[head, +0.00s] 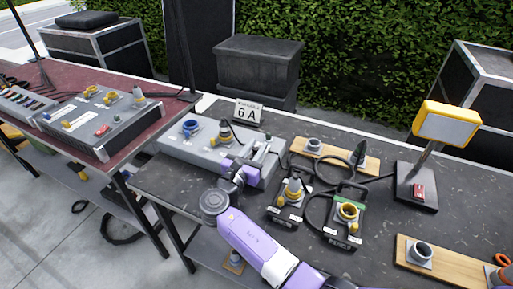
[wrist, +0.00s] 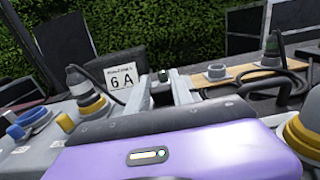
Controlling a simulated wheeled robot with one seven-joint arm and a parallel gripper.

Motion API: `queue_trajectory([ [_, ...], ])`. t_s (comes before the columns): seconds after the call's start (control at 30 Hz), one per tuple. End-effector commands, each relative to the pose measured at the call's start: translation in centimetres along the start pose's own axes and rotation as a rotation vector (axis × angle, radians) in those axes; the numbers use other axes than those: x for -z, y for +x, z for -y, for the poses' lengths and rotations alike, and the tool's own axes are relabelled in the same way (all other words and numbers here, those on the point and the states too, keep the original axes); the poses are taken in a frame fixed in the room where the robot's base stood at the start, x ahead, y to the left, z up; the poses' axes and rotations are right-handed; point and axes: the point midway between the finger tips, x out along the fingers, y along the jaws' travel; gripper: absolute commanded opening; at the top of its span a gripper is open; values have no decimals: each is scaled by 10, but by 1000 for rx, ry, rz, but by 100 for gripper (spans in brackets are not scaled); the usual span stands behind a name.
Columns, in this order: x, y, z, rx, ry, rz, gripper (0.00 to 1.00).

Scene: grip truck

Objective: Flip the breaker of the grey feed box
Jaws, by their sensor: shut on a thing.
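The grey feed box (head: 200,154) lies on the dark table, with a blue socket (head: 191,127) and a grey-and-yellow plug (head: 225,132) on its top. My gripper (head: 265,146) is over the right end of this box, reaching down from the front. In the wrist view my two fingers (wrist: 163,88) stand a small gap apart, shut on a small dark piece (wrist: 163,76) that looks like the box's breaker lever. The lever is mostly hidden by the fingers, and its position cannot be told.
A "6 A" sign (head: 248,112) stands just behind the box. Two dark boxes with connectors (head: 345,232) and cables lie to the right. A yellow lamp (head: 446,124) stands farther right. Another grey box (head: 75,119) sits on the red-topped table at left.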

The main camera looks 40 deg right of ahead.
Motion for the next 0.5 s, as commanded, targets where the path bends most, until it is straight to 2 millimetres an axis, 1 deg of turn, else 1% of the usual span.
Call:
queue_trajectory([
  [0.27,-6,1,0,0,-1,-51,0],
  [0.5,-12,6,0,0,-2,-166,0],
])
